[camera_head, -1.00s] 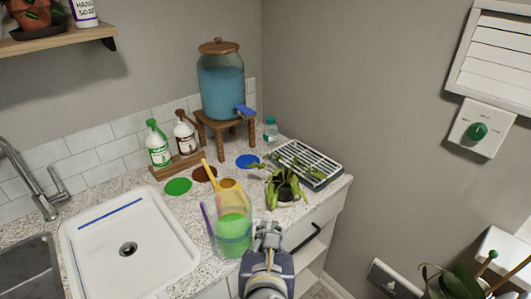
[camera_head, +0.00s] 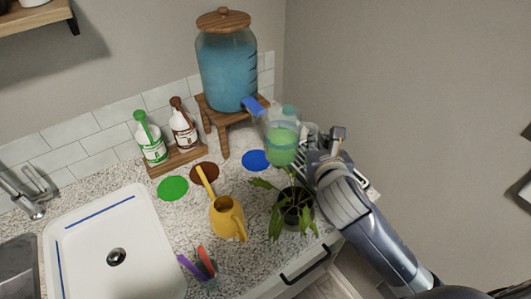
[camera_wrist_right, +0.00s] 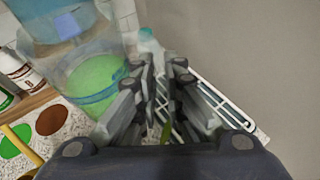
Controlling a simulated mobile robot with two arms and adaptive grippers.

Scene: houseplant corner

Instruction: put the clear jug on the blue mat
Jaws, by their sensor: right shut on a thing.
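The clear jug (camera_head: 281,143) holds green liquid and is upright. It also shows in the right wrist view (camera_wrist_right: 92,78), left of the fingers. My right gripper (camera_head: 312,155) is shut on the jug at its right side; the exact grip on the handle is hard to see. The jug appears raised above the counter, in front of the dispenser's right side. The round blue mat (camera_head: 255,160) lies on the counter just left of the jug, bare in the part that shows. In the right wrist view my fingers (camera_wrist_right: 163,72) are beside the jug. My left gripper is not in view.
A blue-filled dispenser (camera_head: 228,70) on a wooden stand is close behind the jug. A potted plant (camera_head: 292,210) stands below the jug. A yellow watering can (camera_head: 228,218), green mat (camera_head: 172,188) and brown mat (camera_head: 204,173) are to the left. A rack (camera_wrist_right: 225,100) is at the right.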

